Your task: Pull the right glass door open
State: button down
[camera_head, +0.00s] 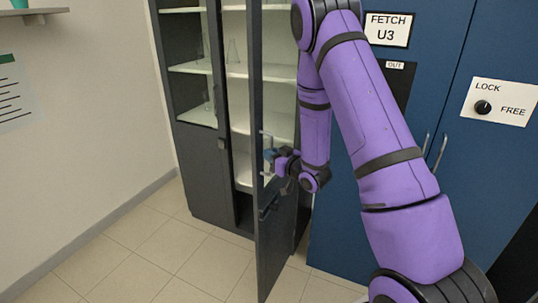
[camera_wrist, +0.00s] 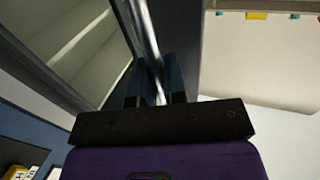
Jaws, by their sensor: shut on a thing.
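The right glass door (camera_head: 273,245) of the dark grey cabinet (camera_head: 208,190) stands swung out from the cabinet front, seen nearly edge-on in the head view. My gripper (camera_head: 270,157) is at the door's free edge, about mid-height, and is shut on its handle. In the wrist view, my gripper's two fingers (camera_wrist: 157,80) lie either side of a shiny upright bar, the door handle (camera_wrist: 151,40). The door's glass (camera_wrist: 95,60) shows beside it. The handle is mostly hidden in the head view.
The left glass door (camera_head: 195,80) looks shut. White shelves (camera_head: 245,72) with glassware show inside the cabinet. Blue cabinets (camera_head: 440,115) with signs stand to the right, behind my arm. Tiled floor (camera_head: 170,255) is clear at the front left.

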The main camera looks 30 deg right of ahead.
jog(key=c, duration=1.2)
grip_release()
jog(key=v, duration=1)
jog(key=shift+s, duration=0.4)
jog(key=shift+r, duration=0.1)
